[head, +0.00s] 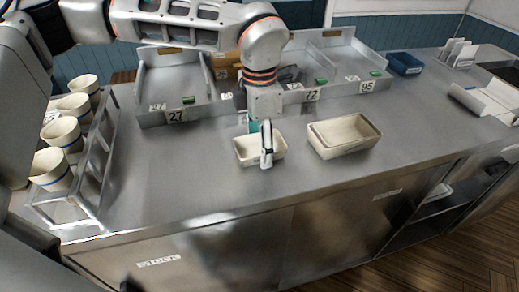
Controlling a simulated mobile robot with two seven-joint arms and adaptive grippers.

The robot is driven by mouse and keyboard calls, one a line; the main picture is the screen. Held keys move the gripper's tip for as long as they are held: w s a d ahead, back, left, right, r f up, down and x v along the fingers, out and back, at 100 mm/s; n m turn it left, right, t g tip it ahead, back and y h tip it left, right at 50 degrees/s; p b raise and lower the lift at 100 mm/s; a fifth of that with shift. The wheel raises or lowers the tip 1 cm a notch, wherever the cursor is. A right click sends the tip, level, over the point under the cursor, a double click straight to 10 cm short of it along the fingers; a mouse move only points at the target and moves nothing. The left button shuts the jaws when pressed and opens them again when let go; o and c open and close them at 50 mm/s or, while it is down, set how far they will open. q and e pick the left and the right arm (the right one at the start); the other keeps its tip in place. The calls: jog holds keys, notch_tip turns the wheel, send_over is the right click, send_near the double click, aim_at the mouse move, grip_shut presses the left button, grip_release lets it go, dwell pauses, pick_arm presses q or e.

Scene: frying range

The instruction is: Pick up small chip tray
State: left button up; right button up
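A small cream chip tray (245,151) sits on the steel counter near the middle of the head view. A larger cream tray (345,150), which looks like nested trays, sits to its right. My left gripper (266,158) points down over the small tray, with its fingers at the tray's inside and front rim. The fingers overlap in this view, so I cannot tell whether they are open or shut on the rim. My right gripper is not in view.
A wire rack (100,165) with several cream cups (62,134) stands at the left. Steel bins with number labels (177,115) line the back. A blue container (404,63) is at the back right. The counter's front strip (200,190) is clear.

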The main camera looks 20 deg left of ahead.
pick_arm(q)
jog(key=c, duration=0.4)
jog(key=shift+r, duration=0.1)
